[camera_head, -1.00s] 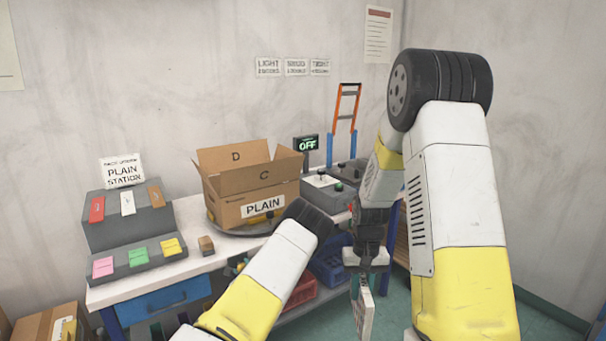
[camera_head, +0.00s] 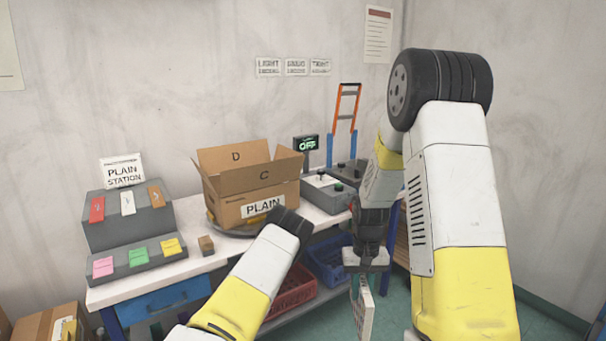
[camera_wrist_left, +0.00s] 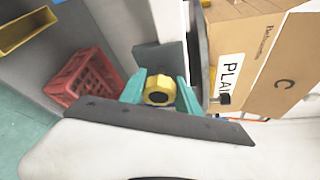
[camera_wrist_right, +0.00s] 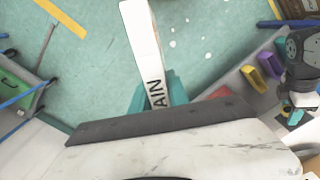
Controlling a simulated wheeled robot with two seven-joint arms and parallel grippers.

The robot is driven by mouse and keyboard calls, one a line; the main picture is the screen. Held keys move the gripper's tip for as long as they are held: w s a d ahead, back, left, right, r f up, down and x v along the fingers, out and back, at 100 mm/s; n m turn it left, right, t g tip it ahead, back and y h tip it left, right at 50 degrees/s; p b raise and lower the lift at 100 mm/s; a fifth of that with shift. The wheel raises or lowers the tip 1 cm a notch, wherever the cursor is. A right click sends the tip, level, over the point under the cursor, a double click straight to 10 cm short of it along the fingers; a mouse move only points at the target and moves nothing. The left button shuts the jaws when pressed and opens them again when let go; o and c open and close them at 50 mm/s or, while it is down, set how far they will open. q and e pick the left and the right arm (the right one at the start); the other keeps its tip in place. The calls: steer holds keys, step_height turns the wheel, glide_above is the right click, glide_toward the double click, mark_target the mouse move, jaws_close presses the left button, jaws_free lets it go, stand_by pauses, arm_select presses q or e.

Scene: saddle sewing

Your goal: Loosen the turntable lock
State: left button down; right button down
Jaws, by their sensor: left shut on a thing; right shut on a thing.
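A yellow knob with a black centre (camera_wrist_left: 158,90), apparently the turntable lock, sits beside the edge of the dark round turntable (camera_wrist_left: 200,55). My left gripper (camera_wrist_left: 160,97) has its teal fingers shut on the knob; in the head view my own arm hides it. The turntable (camera_head: 238,233) carries an open cardboard box (camera_head: 240,209) marked PLAIN. My right gripper (camera_head: 362,279) is shut on a white plate (camera_head: 364,312) and holds it off the right end of the bench. Its lettering, partly hidden, ends in "AIN" in the right wrist view (camera_wrist_right: 148,50).
The bench (camera_head: 150,283) holds a sloped grey rack (camera_head: 128,228) with coloured cards and a small brown block (camera_head: 206,245). A control box (camera_head: 325,190) and an OFF display (camera_head: 306,143) stand at the right. Red (camera_head: 293,293) and blue (camera_head: 331,262) crates sit below.

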arm_select(q)
steer(key=n+t, duration=0.1)
steer(key=n, duration=0.1)
steer(key=shift+a+n, duration=0.1)
steer(key=shift+n, duration=0.5)
steer(key=shift+f+n+t, duration=0.1)
steer(key=shift+n+t, duration=0.7)
steer(key=shift+n, duration=0.7)
